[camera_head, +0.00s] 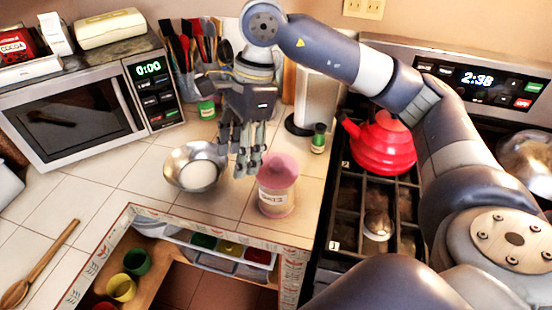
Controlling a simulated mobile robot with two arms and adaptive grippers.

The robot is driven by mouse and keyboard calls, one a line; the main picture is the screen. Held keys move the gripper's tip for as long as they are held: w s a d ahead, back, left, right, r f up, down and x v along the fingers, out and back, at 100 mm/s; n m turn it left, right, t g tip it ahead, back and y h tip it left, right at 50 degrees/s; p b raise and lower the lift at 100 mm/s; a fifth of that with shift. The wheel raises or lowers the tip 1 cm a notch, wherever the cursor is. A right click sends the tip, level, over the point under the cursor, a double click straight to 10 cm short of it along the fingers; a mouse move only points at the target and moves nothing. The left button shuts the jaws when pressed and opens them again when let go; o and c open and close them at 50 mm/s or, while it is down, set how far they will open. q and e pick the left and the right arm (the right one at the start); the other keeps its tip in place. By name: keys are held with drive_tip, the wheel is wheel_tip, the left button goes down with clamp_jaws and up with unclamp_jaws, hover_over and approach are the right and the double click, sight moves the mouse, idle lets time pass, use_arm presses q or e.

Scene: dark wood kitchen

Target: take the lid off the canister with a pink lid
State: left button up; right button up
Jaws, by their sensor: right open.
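The canister (277,200) stands upright on the tiled counter near its front edge, left of the stove. It is pinkish with a pale label, and its pink lid (278,169) is on top. My right gripper (243,172) hangs fingers down, just left of and slightly behind the lid. It is open with nothing between its fingers, and it looks apart from the lid. My left gripper is not in view.
A metal bowl (195,166) stands close left of the gripper. A red kettle (380,143) sits on the stove at right. Behind are a paper towel roll (316,98), a small green-capped jar (318,138) and a microwave (75,112). An open drawer (215,258) lies below the counter edge.

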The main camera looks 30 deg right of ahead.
drive_tip(key=w+d+r+h, duration=0.1)
drive_tip(key=d+r+h, duration=0.15)
drive_tip(key=d, duration=0.65)
hover_over(277, 161)
drive_tip(key=shift+m+h, duration=0.4)
drive_tip(key=shift+h, duration=0.05)
drive_tip(key=f, duration=0.5)
drive_tip(key=shift+s+a+f+p, duration=0.1)
drive_tip(key=shift+s+a+p, duration=0.15)
drive_tip(key=shift+a+p, duration=0.15)
drive_tip(key=shift+d+f+p, duration=0.15)
drive_tip(key=shift+f+p, duration=0.25)
drive_tip(key=shift+f, duration=0.15)
wheel_tip(277, 161, down, 4)
drive_tip(key=shift+w+d+r+p, duration=0.15)
drive_tip(key=shift+r+p, duration=0.05)
drive_tip(key=shift+p, duration=0.7)
drive_tip(key=shift+f, duration=0.45)
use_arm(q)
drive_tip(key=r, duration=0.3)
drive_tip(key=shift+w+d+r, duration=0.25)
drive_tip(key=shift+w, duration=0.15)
use_arm(e)
drive_tip(key=c, duration=1)
